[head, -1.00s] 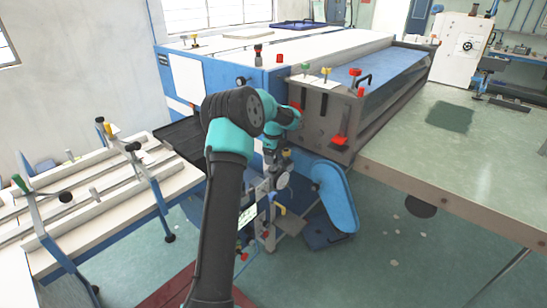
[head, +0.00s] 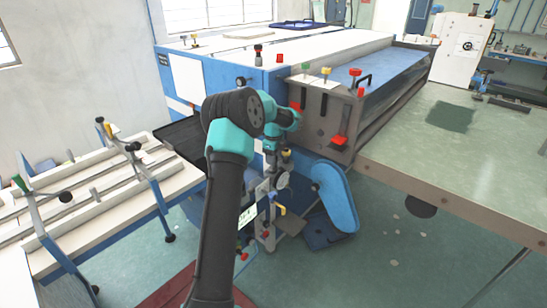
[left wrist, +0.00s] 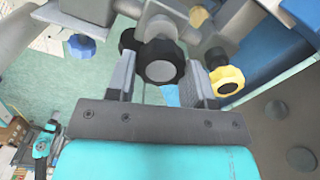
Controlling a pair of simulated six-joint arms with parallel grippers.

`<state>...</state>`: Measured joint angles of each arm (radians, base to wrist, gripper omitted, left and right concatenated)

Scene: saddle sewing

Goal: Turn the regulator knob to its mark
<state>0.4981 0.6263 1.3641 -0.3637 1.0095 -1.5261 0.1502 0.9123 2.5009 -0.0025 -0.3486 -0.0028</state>
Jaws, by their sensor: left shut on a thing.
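The regulator, with a round gauge (head: 282,180), is on the blue machine's near end in the head view. In the left wrist view a black knob with a grey face (left wrist: 161,68), which looks like the regulator knob, sits between the fingers of my left gripper (left wrist: 163,78). The gripper is shut on it. A yellow-and-black knob (left wrist: 228,80) is just right of the fingers. In the head view my left gripper (head: 271,161) is mostly hidden by its own arm. I cannot make out the knob's mark. My right gripper is not in view.
A blue faceted knob (left wrist: 82,45) is at the left of the wrist view. In the head view a blue guard (head: 335,196) stands right of the regulator, a white slatted bench (head: 85,180) is at the left, and a green table (head: 470,150) is at the right.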

